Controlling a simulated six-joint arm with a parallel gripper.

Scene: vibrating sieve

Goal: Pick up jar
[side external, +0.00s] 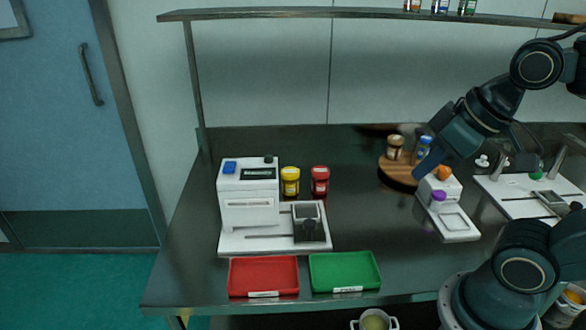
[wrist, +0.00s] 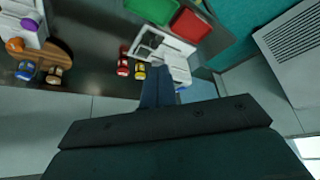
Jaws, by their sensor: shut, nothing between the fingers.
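A yellow jar (side external: 290,181) and a red jar (side external: 320,181) stand side by side behind the white machine. They also show in the wrist view, the red jar (wrist: 123,64) left of the yellow jar (wrist: 140,71). A brown jar (side external: 394,149) and a blue jar (side external: 423,144) stand on a round wooden board (side external: 391,171), partly hidden by my arm. In the wrist view, the blue jar (wrist: 26,70) and brown jar (wrist: 54,74) are at far left. My gripper (side external: 419,174) is shut and empty, in front of the wooden board in the picture.
A white machine (side external: 248,198), red tray (side external: 263,274) and green tray (side external: 345,270) occupy the left of the dark table. A white device with orange and purple knobs (side external: 450,218) is right of centre. A shelf (side external: 300,14) runs above. The table's middle is clear.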

